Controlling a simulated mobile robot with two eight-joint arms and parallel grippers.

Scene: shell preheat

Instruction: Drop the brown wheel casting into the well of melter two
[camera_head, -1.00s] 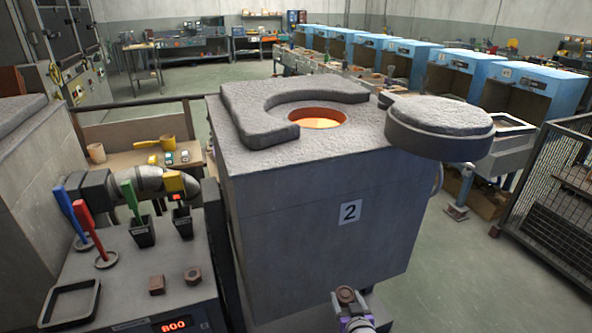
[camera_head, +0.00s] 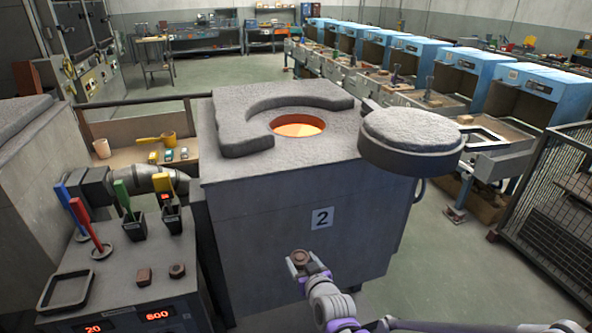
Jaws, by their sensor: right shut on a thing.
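My right gripper (camera_head: 300,260) is shut on the brown wheel casting (camera_head: 300,256), which shows as a small round brown piece at the fingertips. It is in front of melter two (camera_head: 300,245), a grey block marked 2, and appears lower in the picture than its top. The well (camera_head: 298,129) is a round opening with an orange glow in the top. Its round grey lid (camera_head: 412,131) is swung out to the right, so the well is uncovered. My left gripper is not in view.
A raised grey curved collar (camera_head: 240,120) lies around the left and back of the well. A wire cage (camera_head: 555,195) stands at right.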

